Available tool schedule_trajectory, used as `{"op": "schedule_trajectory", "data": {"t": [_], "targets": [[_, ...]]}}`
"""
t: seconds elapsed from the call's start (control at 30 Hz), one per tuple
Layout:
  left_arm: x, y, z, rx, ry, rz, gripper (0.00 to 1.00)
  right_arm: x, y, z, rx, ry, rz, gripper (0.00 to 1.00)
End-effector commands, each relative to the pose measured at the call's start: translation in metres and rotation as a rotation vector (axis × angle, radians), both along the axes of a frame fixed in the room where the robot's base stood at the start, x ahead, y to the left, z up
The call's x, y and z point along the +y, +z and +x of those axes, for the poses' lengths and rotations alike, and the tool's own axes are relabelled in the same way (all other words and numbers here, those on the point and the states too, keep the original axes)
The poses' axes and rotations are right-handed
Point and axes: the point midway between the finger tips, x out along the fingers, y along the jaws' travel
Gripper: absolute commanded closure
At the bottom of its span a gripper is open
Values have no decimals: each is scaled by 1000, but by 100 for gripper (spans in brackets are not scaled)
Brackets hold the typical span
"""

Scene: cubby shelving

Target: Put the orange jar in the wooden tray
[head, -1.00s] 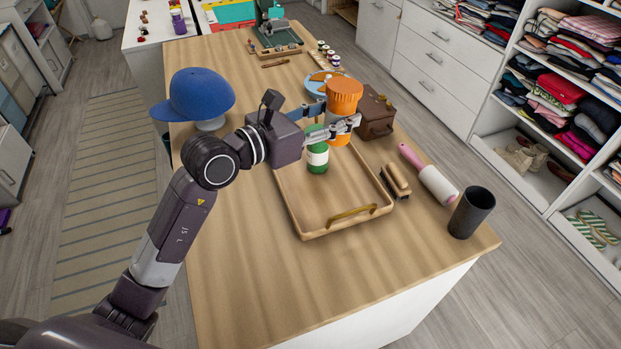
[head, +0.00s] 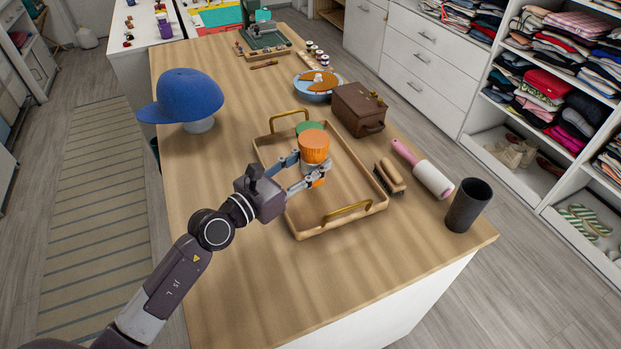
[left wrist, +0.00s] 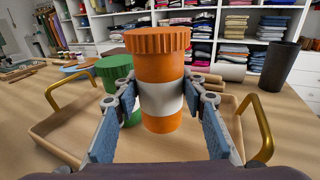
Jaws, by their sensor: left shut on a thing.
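The orange jar (head: 314,147) has a ribbed orange lid and a white band. My left gripper (head: 304,178) is shut on it, and it is upright over the wooden tray (head: 335,225). In the left wrist view the jar (left wrist: 160,67) stands between the two fingers, held around its white band. The frames do not clearly show whether its base touches the tray floor. A green-lidded jar (head: 309,127) is in the tray just behind the orange jar, mostly hidden by it in the head view. The tray has brass handles at both ends. My right gripper is not in view.
A brown box (head: 358,110) stands right of the tray's far end. A brush (head: 390,177), a pink-handled lint roller (head: 432,178) and a black cup (head: 468,206) lie or stand to the right. A blue cap (head: 187,97) is at left. The tray's near part is clear.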

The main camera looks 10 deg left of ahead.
Motion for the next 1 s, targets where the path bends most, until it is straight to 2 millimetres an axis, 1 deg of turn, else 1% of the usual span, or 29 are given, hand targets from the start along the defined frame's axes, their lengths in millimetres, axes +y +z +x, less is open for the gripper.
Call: {"op": "schedule_trajectory", "data": {"t": [0.07,0.17,0.2,0.3,0.4,0.63,0.77,0.8,0.93,1.0], "targets": [[0,-6,0,-1,-1,1,92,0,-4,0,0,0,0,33],[1,-23,0,3,1,3,92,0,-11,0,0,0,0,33],[0,-31,0,1,-1,2,92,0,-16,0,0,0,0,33],[0,-43,0,1,-1,3,92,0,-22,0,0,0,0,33],[0,-46,0,-1,1,0,92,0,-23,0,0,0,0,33],[0,-44,0,-1,0,-1,92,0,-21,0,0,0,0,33],[0,-49,0,0,0,-1,92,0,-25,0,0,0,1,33],[0,-48,0,1,0,-1,59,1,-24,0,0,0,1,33],[0,-48,0,1,0,-1,45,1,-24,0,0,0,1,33],[0,-48,0,1,0,0,45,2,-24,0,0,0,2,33]]}}
